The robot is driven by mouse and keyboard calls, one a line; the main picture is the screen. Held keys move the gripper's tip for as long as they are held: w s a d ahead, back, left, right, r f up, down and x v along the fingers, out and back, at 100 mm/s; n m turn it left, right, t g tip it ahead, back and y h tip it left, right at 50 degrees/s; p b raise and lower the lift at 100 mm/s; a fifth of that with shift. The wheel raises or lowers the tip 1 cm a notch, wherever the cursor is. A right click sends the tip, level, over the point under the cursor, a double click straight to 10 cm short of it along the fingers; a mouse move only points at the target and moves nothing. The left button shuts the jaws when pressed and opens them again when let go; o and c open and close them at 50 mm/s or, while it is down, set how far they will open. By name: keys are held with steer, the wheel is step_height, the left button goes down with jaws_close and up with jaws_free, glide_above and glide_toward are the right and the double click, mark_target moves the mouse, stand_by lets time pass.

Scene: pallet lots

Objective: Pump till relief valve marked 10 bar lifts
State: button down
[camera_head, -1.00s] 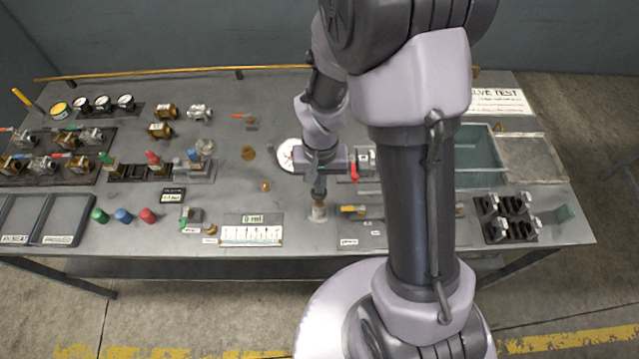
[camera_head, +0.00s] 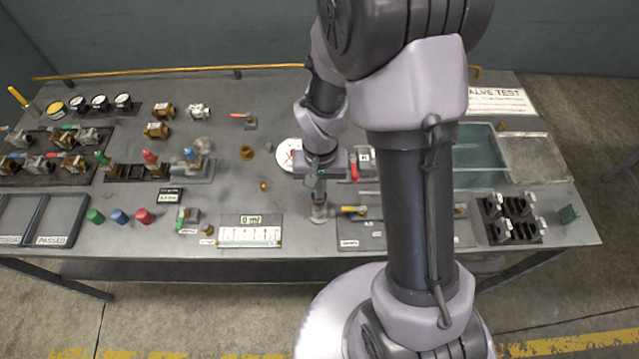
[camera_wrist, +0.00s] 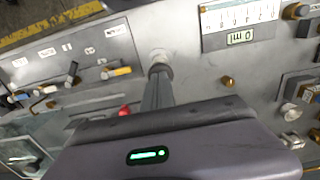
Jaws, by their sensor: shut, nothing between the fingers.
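My gripper (camera_head: 319,193) is shut and empty, pointing down just above a small silver cylindrical post (camera_head: 318,212) at the bench's front middle. In the wrist view its closed fingers (camera_wrist: 157,78) end at or just short of the post's pale top (camera_wrist: 159,56); I cannot tell if they touch. Three units with a green cap (camera_head: 103,158), a red cap (camera_head: 150,158) and a blue cap (camera_head: 190,155) stand in a row at left. Their markings are too small to read, so the 10 bar valve cannot be told. A round white dial (camera_head: 288,154) is partly hidden by my arm.
A display reading 0 ml (camera_head: 250,219) stands above a white scale (camera_head: 250,236). A small green-lit display (camera_head: 170,195) is unreadable. Loose green (camera_head: 95,216), blue (camera_head: 119,216) and red (camera_head: 145,216) caps lie in front. A lever panel (camera_head: 360,232) is right of the post.

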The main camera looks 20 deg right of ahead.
step_height(320, 180, up, 13)
steer(key=p, duration=0.3)
steer(key=shift+p, duration=0.35)
steer(key=shift+d, duration=0.1)
stand_by(0.6)
steer(key=f+b, duration=0.1)
steer(key=f, duration=0.2)
steer(key=f+b, duration=0.1)
steer(key=f, duration=0.3)
steer(key=f+b, duration=0.2)
steer(key=f, duration=0.1)
steer(key=shift+s+a+f, duration=0.1)
steer(key=shift+a+f, duration=0.15)
stand_by(0.3)
